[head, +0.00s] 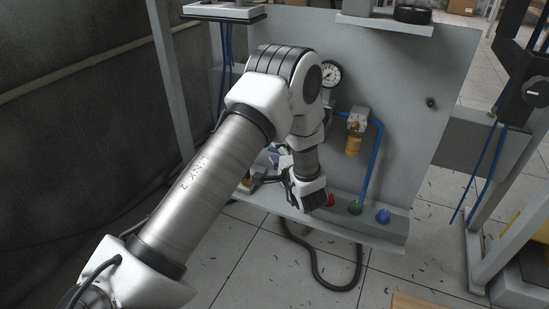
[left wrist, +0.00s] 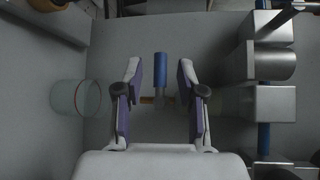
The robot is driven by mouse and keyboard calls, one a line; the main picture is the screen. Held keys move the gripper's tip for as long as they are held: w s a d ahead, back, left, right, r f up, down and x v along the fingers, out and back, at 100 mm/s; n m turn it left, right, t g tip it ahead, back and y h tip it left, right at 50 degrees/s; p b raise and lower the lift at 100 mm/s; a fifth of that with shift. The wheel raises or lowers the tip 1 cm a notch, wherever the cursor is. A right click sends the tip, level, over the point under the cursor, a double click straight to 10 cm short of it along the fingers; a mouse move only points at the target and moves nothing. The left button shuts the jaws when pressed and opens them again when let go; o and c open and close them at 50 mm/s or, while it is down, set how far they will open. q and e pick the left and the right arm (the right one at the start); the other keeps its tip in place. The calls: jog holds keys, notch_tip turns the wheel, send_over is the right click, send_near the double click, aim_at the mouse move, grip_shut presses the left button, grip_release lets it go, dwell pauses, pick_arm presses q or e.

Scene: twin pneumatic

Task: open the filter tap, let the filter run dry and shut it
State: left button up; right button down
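My left gripper (left wrist: 160,76) is open, its two purple-padded fingers on either side of a blue lever (left wrist: 161,68). The lever has a brass-coloured stem and looks like a tap handle; a gap shows on each side of it. In the head view my left arm reaches to the grey panel (head: 400,90), and my left gripper (head: 268,178) is mostly hidden behind my wrist. A filter unit with a yellow bowl (head: 353,145) is on the panel, right of my arm. My right gripper is not in view.
A round gauge (head: 330,74) is on the panel. Red (head: 330,199), green (head: 355,208) and blue (head: 383,216) knobs sit on the lower ledge. A clear cup (left wrist: 75,97) is left of my fingers; metal blocks (left wrist: 270,103) stand close on the right.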

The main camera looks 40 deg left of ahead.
pick_arm(q)
jog(key=shift+w+a+f, duration=0.25)
jog(key=shift+w+a, duration=0.05)
jog(key=shift+a, duration=0.3)
jog(key=shift+w+a+r, duration=0.15)
jog(key=shift+w+a, duration=0.05)
jog(key=shift+a, duration=0.05)
grip_shut()
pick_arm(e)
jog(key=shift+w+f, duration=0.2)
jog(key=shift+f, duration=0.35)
